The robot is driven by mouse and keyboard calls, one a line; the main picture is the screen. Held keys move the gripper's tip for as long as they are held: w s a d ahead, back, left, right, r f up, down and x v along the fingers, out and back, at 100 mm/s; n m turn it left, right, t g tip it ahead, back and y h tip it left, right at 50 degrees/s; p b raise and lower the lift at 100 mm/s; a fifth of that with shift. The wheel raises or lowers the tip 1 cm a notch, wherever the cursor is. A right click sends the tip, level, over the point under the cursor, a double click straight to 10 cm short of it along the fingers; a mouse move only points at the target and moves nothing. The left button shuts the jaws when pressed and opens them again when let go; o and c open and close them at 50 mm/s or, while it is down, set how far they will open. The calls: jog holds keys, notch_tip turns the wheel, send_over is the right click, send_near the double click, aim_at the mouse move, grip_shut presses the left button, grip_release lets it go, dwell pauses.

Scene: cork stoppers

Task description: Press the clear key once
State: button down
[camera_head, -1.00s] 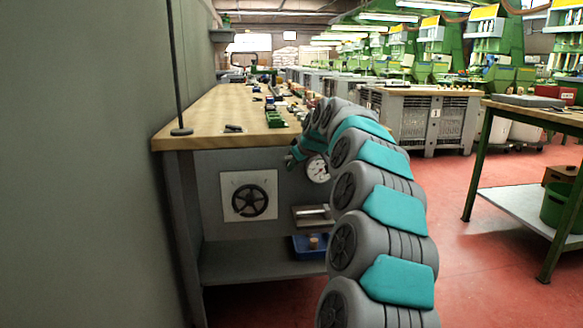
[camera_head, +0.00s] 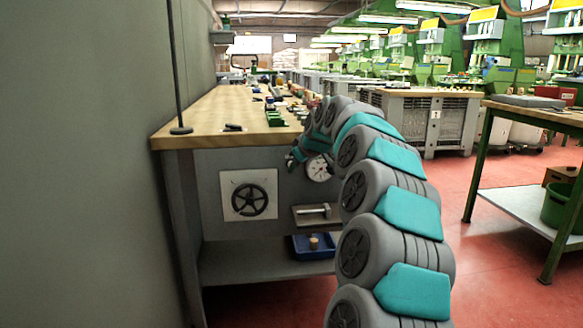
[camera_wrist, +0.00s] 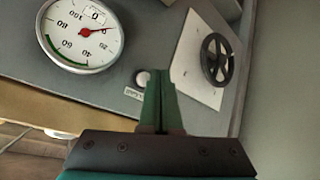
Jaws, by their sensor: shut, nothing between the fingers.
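In the wrist view a small round white button (camera_wrist: 143,78) sits on the grey panel, with a small white printed label (camera_wrist: 133,94) beside it. The print is too small to read, so I cannot tell for sure that this is the clear key. My gripper (camera_wrist: 160,73) has its green fingers together and empty. Its tips appear just right of the button and partly overlap its edge in the picture; I cannot tell whether they touch it. In the head view my gripper (camera_head: 292,160) is at the bench front, left of the gauge, and the button is hidden.
A round dial gauge (camera_wrist: 83,32) with a red needle and a black handwheel (camera_wrist: 216,58) on a white plate (camera_wrist: 192,70) flank the button. Below are a small metal ledge (camera_head: 318,215) and a blue bin (camera_head: 300,247). A wall stands close on the left.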

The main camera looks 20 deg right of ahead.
jog(key=s+b, duration=0.1)
jog(key=s, duration=0.1)
jog(key=s+a+b, duration=0.1)
jog(key=s, duration=0.1)
jog(key=shift+s+a, duration=0.1)
jog(key=shift+s, duration=0.2)
dwell(0.6)
